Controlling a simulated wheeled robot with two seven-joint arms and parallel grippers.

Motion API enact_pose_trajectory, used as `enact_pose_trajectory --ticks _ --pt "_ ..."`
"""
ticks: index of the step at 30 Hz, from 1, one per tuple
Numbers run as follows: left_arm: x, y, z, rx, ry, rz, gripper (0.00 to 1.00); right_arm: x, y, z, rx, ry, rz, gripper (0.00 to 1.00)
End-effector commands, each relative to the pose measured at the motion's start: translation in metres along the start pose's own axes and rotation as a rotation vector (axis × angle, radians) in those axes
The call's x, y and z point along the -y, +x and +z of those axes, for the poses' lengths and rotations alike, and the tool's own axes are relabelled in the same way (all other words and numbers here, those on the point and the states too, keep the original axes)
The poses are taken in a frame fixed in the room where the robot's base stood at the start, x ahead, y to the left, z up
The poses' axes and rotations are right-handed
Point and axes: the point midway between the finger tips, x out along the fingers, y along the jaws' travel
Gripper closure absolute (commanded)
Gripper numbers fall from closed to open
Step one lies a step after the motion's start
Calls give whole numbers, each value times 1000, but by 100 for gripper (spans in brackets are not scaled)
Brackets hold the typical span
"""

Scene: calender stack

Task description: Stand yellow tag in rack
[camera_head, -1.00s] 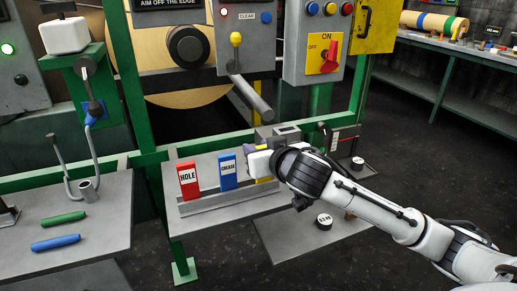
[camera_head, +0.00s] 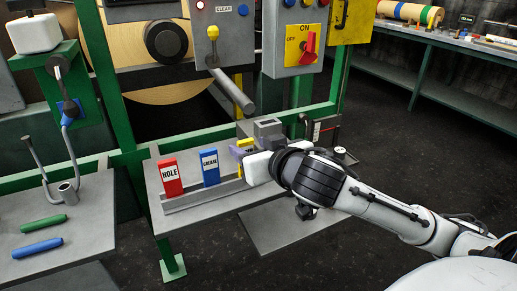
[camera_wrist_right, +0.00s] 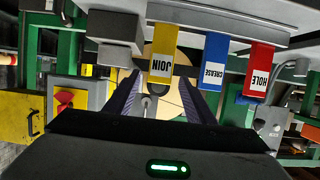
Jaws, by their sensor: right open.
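The yellow tag (camera_wrist_right: 163,62), lettered JOIN, stands in the grey slotted rack (camera_head: 205,198) at its right end, beside the blue CREASE tag (camera_head: 210,167). The red HOLE tag (camera_head: 172,177) stands at the rack's left. In the head view my right gripper mostly hides the yellow tag (camera_head: 246,144). In the right wrist view, which is upside down, the yellow tag is in line with the gap between the fingers. My right gripper (camera_wrist_right: 161,88) is open, its fingers apart on either side of the tag. My left gripper is not in view.
The rack is on a grey shelf (camera_head: 160,220) before the green machine frame. A grey box (camera_head: 268,129) stands just behind my right gripper. A lever bar (camera_head: 232,92) slants above the shelf. Green and blue rods (camera_head: 38,249) lie on the left table.

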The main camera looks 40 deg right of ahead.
Motion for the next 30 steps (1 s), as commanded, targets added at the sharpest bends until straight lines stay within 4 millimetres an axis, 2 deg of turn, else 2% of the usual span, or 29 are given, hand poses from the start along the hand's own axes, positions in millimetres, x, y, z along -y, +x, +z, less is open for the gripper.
enact_pose_trajectory --ticks 2,6,10,30 --pt "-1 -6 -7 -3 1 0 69 0 -19 -3 3 -1 -1 51" --pt "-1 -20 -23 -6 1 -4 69 0 -30 -4 6 0 1 51" --pt "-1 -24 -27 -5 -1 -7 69 0 -38 -3 4 0 2 51" --pt "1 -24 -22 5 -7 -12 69 0 -42 0 0 0 1 51"
